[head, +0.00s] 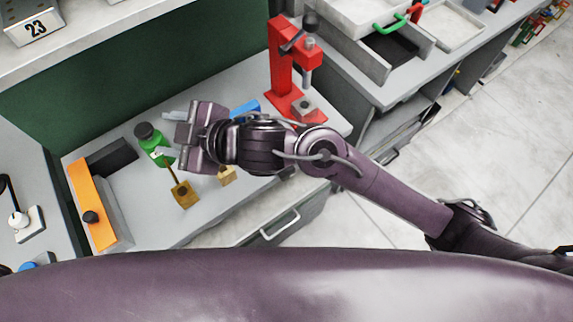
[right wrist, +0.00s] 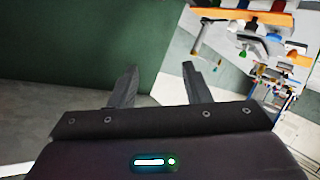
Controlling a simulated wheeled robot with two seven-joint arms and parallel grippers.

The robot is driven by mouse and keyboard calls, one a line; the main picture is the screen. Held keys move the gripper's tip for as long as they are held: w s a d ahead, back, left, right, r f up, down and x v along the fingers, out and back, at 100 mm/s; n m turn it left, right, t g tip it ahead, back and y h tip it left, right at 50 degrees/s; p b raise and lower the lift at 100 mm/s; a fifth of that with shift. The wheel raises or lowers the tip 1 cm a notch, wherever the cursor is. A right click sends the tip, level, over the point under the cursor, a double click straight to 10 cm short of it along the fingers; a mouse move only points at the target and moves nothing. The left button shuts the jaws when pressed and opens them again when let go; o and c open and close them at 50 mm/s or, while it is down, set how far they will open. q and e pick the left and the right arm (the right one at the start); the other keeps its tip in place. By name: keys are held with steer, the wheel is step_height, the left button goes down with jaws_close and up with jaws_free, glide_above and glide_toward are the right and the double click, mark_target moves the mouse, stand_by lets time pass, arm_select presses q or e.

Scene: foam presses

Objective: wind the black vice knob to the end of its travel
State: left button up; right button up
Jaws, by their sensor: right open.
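A black knob (head: 91,216) sits on the face of an orange bar (head: 84,190) at the left of the grey bench; I take this to be the vice. A dark grey block (head: 112,157) adjoins the bar's far end. My right gripper (head: 168,134) is open and points left, to the right of the vice and apart from the knob. In the right wrist view its two fingers (right wrist: 162,78) stand apart with nothing between them. The knob cannot be made out in that view. My left gripper is not in view.
A red press (head: 281,65) stands at the back right. A green wall (head: 130,75) bounds the bench behind.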

steer(key=s+a+f+n+g, duration=0.2)
steer(key=s+f+n+g, duration=0.2)
steer(key=f+n, duration=0.1)
steer(key=n+g+h, duration=0.1)
steer(key=g+h, duration=0.3)
steer(key=h, duration=0.5)
glide_above(287, 172)
steer(key=w+d, duration=0.2)
steer(key=w, duration=0.1)
step_height(287, 172, down, 11)
steer(key=p+x, duration=0.2)
steer(key=x, duration=0.4)
steer(key=shift+s+d, duration=0.1)
steer(key=shift+s, duration=0.1)
steer(key=shift+s+f, duration=0.1)
steer(key=shift+f, duration=0.5)
steer(key=shift+c, duration=0.2)
jaws_close()
steer(key=shift+a+h, duration=0.25)
steer(key=shift+h, duration=0.05)
